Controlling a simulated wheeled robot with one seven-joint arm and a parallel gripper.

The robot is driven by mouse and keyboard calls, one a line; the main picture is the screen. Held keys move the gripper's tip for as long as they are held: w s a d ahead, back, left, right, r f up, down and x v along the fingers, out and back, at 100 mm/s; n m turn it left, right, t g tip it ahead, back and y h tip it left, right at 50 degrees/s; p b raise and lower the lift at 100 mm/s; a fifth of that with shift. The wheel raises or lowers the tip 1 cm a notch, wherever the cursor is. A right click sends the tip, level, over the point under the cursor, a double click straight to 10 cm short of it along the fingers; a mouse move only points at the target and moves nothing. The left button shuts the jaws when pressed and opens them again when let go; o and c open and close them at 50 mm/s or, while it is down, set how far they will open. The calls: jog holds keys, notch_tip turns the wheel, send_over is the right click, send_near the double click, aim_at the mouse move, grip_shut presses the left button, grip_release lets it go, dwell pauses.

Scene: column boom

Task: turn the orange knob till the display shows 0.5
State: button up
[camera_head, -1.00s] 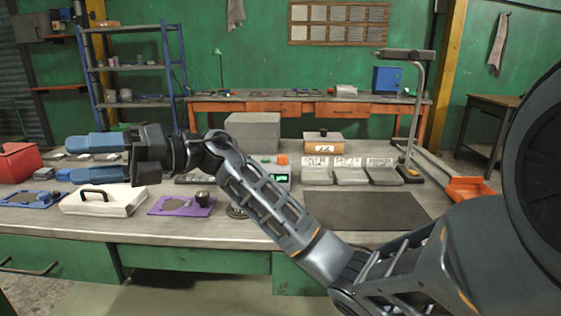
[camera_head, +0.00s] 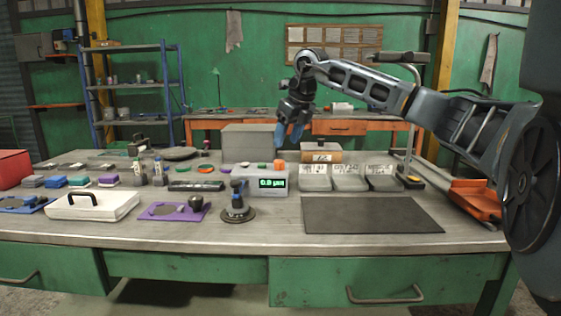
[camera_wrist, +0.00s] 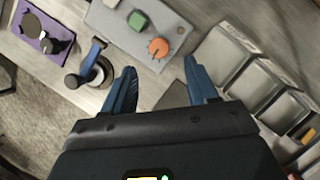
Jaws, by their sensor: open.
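The orange knob (camera_head: 279,164) sits on top of a grey instrument box (camera_head: 254,184) on the bench. The box's green-lit display (camera_head: 272,184) appears to read 0.0 µm, though the small digits are hard to make out. In the wrist view the knob (camera_wrist: 158,48) is round, with a dark mark on it, just beyond the gap between my fingertips. My gripper (camera_head: 289,138) points down above the knob with its blue fingers apart. The fingers also show in the wrist view (camera_wrist: 160,66), empty and clear of the knob.
A green button (camera_wrist: 138,20) is beside the knob on the box. Grey bins (camera_head: 349,178) stand close on the right, and a grey case (camera_head: 250,141) stands behind. A dark stand (camera_head: 237,209) is in front. The dark mat (camera_head: 372,214) is bare.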

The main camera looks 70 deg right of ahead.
aim_at(279, 161)
jog(key=x, duration=0.7)
jog(key=shift+w+f, duration=0.1)
jog(key=shift+f, duration=0.05)
jog(key=shift+c, duration=0.3)
jog(key=c, duration=1)
